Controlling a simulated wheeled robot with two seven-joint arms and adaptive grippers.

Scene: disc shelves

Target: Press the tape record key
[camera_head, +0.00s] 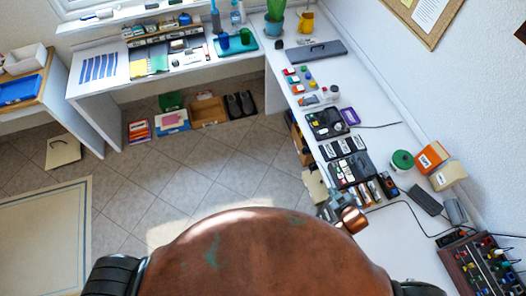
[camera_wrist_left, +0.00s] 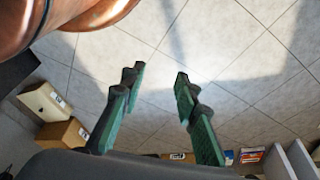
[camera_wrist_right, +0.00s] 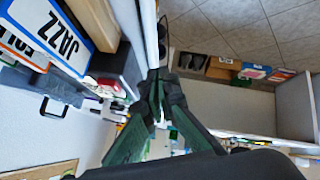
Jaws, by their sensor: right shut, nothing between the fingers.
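A flat black device (camera_head: 350,170) with small blocks or keys lies on the white right-hand counter. Another black device (camera_head: 326,123) with round parts lies farther back. I cannot tell which one is the tape recorder, and no record key can be made out. My right gripper (camera_head: 334,202) is near the front of the nearer black device, by the counter's inner edge; in the right wrist view (camera_wrist_right: 160,80) its fingers are shut together and empty. My left gripper (camera_wrist_left: 160,74) is open and empty above the tiled floor; it is not seen in the head view.
Small cassettes or boxes (camera_head: 342,147) lie between the black devices. A green reel (camera_head: 402,160), an orange box (camera_head: 431,157) and a knobbed panel (camera_head: 484,264) stand to the right. Cables cross the counter. JAZZ-labelled card (camera_wrist_right: 55,35) is near the right wrist. Open tiled floor (camera_head: 205,168) lies left.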

